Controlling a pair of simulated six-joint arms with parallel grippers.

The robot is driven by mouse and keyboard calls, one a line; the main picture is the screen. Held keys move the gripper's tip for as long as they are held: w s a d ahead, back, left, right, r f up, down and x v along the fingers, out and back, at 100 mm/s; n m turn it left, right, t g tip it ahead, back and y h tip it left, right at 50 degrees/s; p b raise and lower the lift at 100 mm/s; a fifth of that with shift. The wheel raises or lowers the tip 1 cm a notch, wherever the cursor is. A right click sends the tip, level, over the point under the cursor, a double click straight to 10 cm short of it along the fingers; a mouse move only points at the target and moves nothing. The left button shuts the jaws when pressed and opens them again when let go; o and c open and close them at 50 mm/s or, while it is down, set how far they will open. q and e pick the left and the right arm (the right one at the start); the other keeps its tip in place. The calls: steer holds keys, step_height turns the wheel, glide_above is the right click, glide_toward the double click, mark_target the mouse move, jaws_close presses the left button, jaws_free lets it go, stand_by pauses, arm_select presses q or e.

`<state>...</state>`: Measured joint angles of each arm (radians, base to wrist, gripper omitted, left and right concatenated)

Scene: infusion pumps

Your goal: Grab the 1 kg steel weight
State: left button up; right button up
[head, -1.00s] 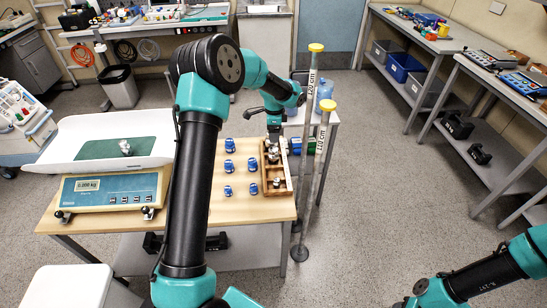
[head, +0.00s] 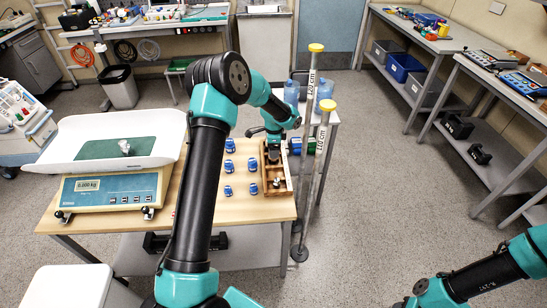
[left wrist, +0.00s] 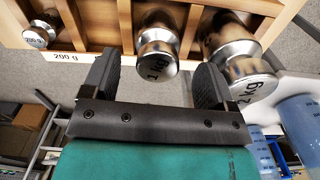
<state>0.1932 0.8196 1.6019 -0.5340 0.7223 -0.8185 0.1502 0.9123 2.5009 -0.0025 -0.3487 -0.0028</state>
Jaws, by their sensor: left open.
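The 1 kg steel weight (left wrist: 157,50) sits in its slot of a wooden box (left wrist: 88,18) in the left wrist view, its label facing the camera. My left gripper (left wrist: 155,82) is open, with one finger on either side below the weight and nothing held between them. Whether a finger touches the weight cannot be told. In the head view the wooden box (head: 288,184) stands at the table's right side, and my left gripper is over its far end, where my arm partly hides it. My right gripper is out of view.
The 2 kg weight (left wrist: 238,65) is close by the right finger; a 200 g weight (left wrist: 39,35) is further left. A scale (head: 110,190) carries a small metal piece. Height poles (head: 322,150) stand close right.

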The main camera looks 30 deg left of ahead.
arm_select(q)
step_height(320, 180, down, 5)
steer(key=shift+s+r, duration=0.1)
steer(key=shift+s, duration=0.05)
steer(key=shift+c, duration=0.2)
stand_by(0.3)
steer(key=shift+r, duration=0.1)
jaws_close()
stand_by(0.5)
